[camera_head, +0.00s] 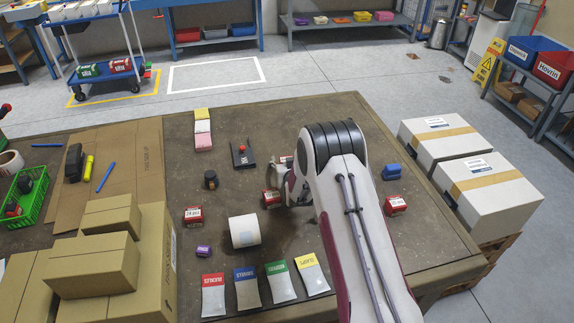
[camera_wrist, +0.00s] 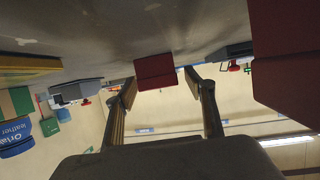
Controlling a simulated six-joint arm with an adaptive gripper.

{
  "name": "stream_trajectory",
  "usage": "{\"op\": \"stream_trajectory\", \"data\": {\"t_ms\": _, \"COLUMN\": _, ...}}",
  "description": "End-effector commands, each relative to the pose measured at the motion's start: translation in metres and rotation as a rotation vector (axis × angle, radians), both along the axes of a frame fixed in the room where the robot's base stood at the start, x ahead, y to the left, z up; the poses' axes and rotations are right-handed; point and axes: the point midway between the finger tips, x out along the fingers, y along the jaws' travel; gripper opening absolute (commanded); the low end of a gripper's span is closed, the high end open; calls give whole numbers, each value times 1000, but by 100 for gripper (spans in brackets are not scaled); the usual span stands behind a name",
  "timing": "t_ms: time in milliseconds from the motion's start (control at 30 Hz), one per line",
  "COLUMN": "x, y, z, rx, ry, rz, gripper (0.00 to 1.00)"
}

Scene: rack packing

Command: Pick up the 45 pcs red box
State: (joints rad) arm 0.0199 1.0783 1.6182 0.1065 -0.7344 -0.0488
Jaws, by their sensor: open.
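Three small red boxes with white labels are on the table in the head view: one at the left (camera_head: 193,216), one beside my gripper (camera_head: 272,199), and one right of my arm (camera_head: 396,206). The label numbers are too small to read surely. My gripper is mostly hidden behind my arm in the head view. In the wrist view my gripper (camera_wrist: 159,80) is open, its two fingers apart. A red box (camera_wrist: 155,66) shows beyond and between the fingertips; contact cannot be told. A larger-looking red block (camera_wrist: 284,60) fills the right edge there.
A white roll (camera_head: 244,231), a purple box (camera_head: 203,251) and coloured cards (camera_head: 247,288) lie in front. A dark small jar (camera_head: 211,180) and a black holder (camera_head: 243,155) stand behind. Cardboard boxes (camera_head: 95,266) fill the left.

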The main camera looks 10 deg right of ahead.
Motion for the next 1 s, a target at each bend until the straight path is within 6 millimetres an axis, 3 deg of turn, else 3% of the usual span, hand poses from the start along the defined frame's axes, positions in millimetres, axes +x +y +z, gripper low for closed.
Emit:
{"op": "stream_trajectory", "data": {"t_ms": 533, "x": 1, "y": 0, "z": 0, "rx": 0, "ry": 0, "rz": 0, "gripper": 54}}
{"op": "stream_trajectory", "data": {"t_ms": 567, "x": 1, "y": 0, "z": 0, "rx": 0, "ry": 0, "rz": 0, "gripper": 49}}
{"op": "stream_trajectory", "data": {"t_ms": 700, "x": 1, "y": 0, "z": 0, "rx": 0, "ry": 0, "rz": 0, "gripper": 13}}
{"op": "stream_trajectory", "data": {"t_ms": 1000, "x": 1, "y": 0, "z": 0, "rx": 0, "ry": -1, "rz": 0, "gripper": 11}}
